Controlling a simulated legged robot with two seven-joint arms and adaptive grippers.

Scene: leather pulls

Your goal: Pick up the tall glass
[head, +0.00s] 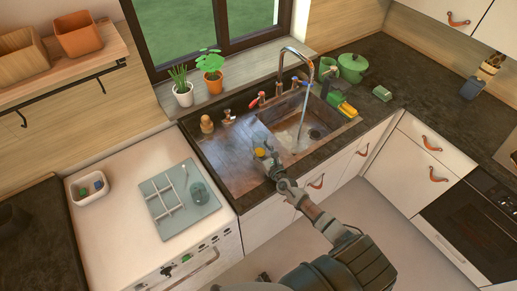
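I cannot clearly make out a tall glass. A pale, clear shape (285,139) shows at the left of the sink basin beside the running water; it may be glass or splashing water. A small rounded blue-grey item (198,193), perhaps a glass, is on the grey dish tray (160,219) at the left. My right gripper (266,160) is over the front part of the metal drainboard, left of the basin. A small yellow item (260,152) shows at its tip; I cannot tell whether it is held. The fingers are too small to read. My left gripper is not in view.
The sink basin (314,128) has a running faucet (297,52). Green and yellow items (347,108) and a green pot (352,67) stand to its right. Potted plants (211,79) line the sill. A white bin (90,188) sits at the left.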

